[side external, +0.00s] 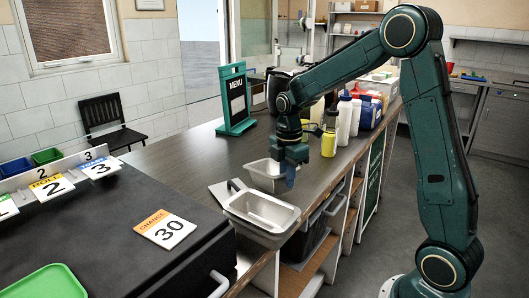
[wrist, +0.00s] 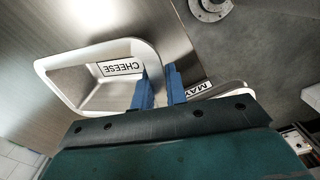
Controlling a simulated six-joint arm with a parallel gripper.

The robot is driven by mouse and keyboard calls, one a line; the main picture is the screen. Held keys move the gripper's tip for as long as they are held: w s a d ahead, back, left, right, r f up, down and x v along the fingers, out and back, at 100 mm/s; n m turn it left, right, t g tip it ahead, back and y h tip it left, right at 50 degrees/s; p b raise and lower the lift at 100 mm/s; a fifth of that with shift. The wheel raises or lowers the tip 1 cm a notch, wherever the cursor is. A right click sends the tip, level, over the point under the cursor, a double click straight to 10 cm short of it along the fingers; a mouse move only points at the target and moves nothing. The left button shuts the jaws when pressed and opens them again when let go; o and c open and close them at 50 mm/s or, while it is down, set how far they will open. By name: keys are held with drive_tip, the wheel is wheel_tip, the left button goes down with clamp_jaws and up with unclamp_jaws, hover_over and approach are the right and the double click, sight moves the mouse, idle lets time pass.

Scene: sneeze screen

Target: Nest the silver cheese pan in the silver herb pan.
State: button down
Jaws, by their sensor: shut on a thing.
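The silver cheese pan (wrist: 90,88) is empty, with its "CHEESE" label on an inside wall in the wrist view. My gripper (wrist: 158,78) is shut on its rim, one blue finger on each side of the wall. In the side view the pan (side external: 260,178) hangs from my gripper (side external: 289,172) at or just above the counter, behind another silver pan (side external: 262,212). I cannot read that pan's label there. I cannot make out a herb label.
A yellow bottle (side external: 329,142), white bottles (side external: 344,120) and a blue container (side external: 370,110) stand right of my gripper. A green menu sign (side external: 234,98) stands at the back of the counter. The dark counter (side external: 190,160) left of the pans is clear.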

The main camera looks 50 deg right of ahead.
drive_tip(key=shift+r, duration=0.15)
wheel_tip(320, 180, up, 15)
drive_tip(key=s+a+n+t, duration=0.2)
drive_tip(key=s+a+n, duration=0.2)
drive_tip(key=s+a, duration=0.7)
drive_tip(key=shift+t, duration=0.3)
drive_tip(key=f, duration=0.1)
drive_tip(key=w+a+f, duration=0.1)
drive_tip(key=f, duration=0.1)
drive_tip(key=w+a+f, duration=0.1)
drive_tip(key=shift+w+a+f, duration=0.1)
drive_tip(key=shift+f, duration=0.3)
drive_tip(key=shift+t, duration=0.3)
drive_tip(key=shift+f+t, duration=1.2)
drive_tip(key=shift+f, duration=1.1)
drive_tip(key=shift+f, duration=0.55)
idle(1.9)
